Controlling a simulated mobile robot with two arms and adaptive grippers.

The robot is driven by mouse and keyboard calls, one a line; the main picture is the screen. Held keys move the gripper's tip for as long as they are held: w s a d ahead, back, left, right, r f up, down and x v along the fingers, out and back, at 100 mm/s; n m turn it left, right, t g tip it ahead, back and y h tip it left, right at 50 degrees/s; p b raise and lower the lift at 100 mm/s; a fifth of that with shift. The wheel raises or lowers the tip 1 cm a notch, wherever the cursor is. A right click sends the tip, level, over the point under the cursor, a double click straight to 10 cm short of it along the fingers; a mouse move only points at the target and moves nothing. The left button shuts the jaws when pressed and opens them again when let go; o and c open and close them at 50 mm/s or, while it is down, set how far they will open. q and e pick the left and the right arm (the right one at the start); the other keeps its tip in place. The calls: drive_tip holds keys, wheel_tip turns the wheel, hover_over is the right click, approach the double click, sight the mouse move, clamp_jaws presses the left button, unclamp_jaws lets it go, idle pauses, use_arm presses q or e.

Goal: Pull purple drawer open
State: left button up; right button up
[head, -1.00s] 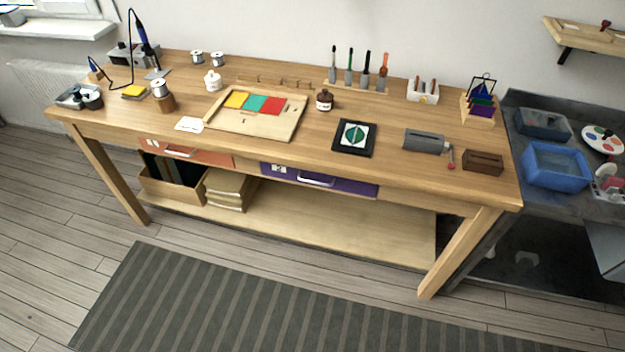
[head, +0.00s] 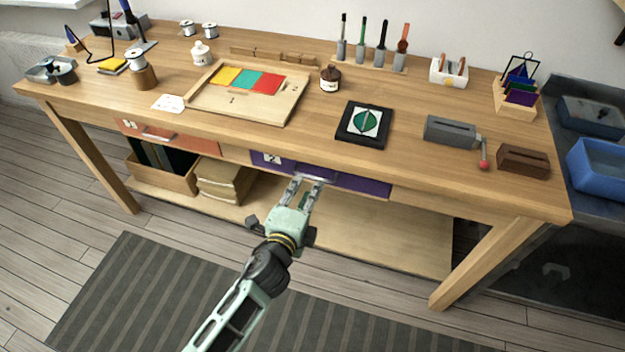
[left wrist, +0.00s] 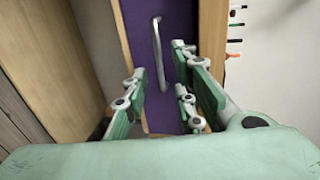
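The purple drawer (head: 360,182) is set in the front of the wooden workbench, and it looks shut. Its silver bar handle (head: 312,179) is partly covered by my fingertips in the head view. My left gripper (head: 304,190) is open in front of the drawer, its fingers pointing at the handle. In the left wrist view the purple drawer front (left wrist: 183,28) and the upright-looking handle (left wrist: 158,52) show ahead of and between the open fingers (left wrist: 163,88). I cannot tell whether a finger touches the handle. My right gripper is not in view.
An orange drawer (head: 190,143) is to the left in the same bench (head: 420,195). A wooden box (head: 165,175) and a stack of paper (head: 222,182) stand on the lower shelf. A striped rug (head: 120,290) lies on the floor in front. The shelf's right part is clear.

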use_arm(q)
drive_tip(key=x, duration=0.5)
drive_tip(key=shift+w+d, duration=0.1)
drive_tip(key=shift+w, duration=0.1)
drive_tip(key=shift+c, duration=0.8)
drive_tip(key=c, duration=0.4)
drive_tip(key=shift+f, duration=0.1)
clamp_jaws()
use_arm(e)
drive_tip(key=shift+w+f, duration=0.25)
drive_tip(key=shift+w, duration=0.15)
